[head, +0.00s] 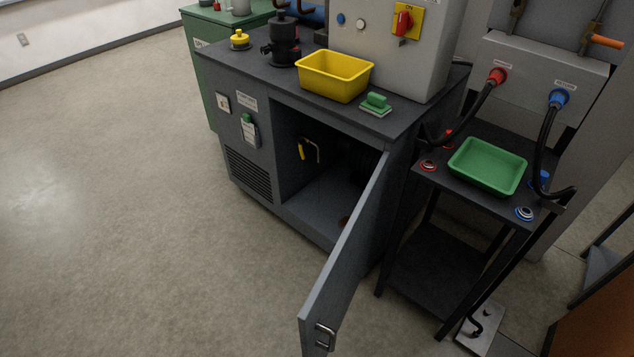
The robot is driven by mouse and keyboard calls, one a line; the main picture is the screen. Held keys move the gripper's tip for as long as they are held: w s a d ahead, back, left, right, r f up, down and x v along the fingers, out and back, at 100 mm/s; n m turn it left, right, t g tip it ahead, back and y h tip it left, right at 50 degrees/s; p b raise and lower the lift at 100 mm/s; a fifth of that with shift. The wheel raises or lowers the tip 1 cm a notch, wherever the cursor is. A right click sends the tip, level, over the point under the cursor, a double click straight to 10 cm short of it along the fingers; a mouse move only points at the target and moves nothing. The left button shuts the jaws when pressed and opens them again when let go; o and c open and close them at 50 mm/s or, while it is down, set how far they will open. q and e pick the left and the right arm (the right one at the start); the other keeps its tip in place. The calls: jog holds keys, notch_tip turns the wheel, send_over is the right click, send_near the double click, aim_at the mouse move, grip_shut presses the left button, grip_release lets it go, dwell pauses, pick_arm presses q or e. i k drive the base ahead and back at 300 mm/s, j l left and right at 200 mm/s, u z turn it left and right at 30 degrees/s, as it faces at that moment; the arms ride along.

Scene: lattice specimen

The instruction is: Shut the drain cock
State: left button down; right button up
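The drain cock is likely the small valve with a yellow lever (301,150) inside the open cabinet (262,170), below the worktop. Its lever hangs roughly straight down. A bent metal pipe (316,150) runs to the right of it and turns downward. The cock is small here, and I cannot tell from its body whether it is open or shut. Neither of my grippers is in view.
The cabinet door (345,265) stands wide open towards me, right of the opening. A yellow bin (335,80) sits on the worktop. A black side table (470,205) with a green tray (487,167) stands right. The floor (150,200) left is clear.

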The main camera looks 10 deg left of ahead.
aim_at(302, 151)
jog(key=i+j+z, duration=0.1)
jog(key=j, duration=0.35)
jog(key=i+j+z, duration=0.1)
jog(key=j, duration=0.4)
jog(key=i+j+z, duration=0.1)
jog(key=j, duration=0.35)
jog(key=i+j+z, duration=0.1)
jog(key=j, duration=0.4)
